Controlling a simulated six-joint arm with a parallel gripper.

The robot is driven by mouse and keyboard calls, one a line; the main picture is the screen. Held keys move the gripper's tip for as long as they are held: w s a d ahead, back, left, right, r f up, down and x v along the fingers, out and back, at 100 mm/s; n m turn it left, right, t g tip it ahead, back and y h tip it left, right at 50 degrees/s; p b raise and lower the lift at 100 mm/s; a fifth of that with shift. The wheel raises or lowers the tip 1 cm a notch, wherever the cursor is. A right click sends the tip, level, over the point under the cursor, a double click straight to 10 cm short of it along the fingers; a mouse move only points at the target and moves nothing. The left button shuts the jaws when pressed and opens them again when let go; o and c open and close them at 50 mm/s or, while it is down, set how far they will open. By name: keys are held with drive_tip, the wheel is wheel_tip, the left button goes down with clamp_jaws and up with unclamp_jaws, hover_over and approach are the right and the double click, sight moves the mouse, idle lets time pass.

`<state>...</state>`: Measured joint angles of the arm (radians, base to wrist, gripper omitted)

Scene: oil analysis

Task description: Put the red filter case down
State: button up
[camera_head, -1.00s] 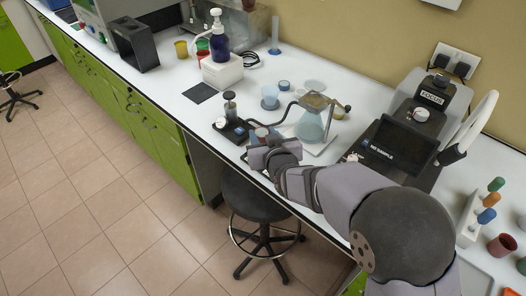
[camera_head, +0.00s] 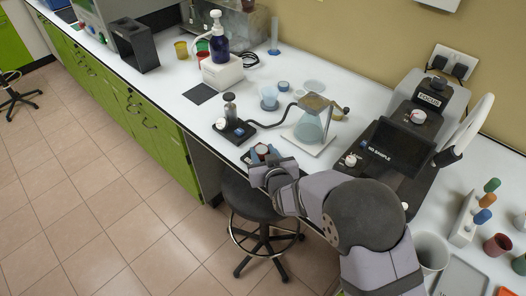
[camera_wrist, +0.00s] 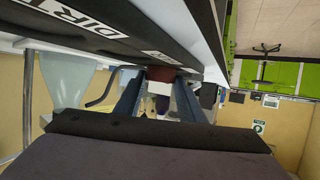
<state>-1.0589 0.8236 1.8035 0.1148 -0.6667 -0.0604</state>
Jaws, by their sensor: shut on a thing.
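My gripper (camera_head: 263,158) is at the front edge of the white counter, and its jaws are shut on the red filter case (camera_head: 261,149). I cannot tell whether the case touches any surface. My gripper's jaws (camera_wrist: 158,80) hide its sides.
A conical flask (camera_head: 308,129) on a white base stands right of my gripper, with a small black device (camera_head: 234,130) to its left. A dark analyser (camera_head: 395,150) is further right. A black stool (camera_head: 250,198) stands below the counter edge. A dark surface lettered "DIRT" (camera_wrist: 95,25) fills the wrist view's top.

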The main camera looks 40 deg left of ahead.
drive_tip(key=shift+f, duration=0.2)
drive_tip(key=o, duration=1.1)
drive_tip(key=shift+r, duration=0.1)
drive_tip(key=shift+r, duration=0.15)
drive_tip(key=b+v, duration=0.2)
drive_tip(key=v, duration=1)
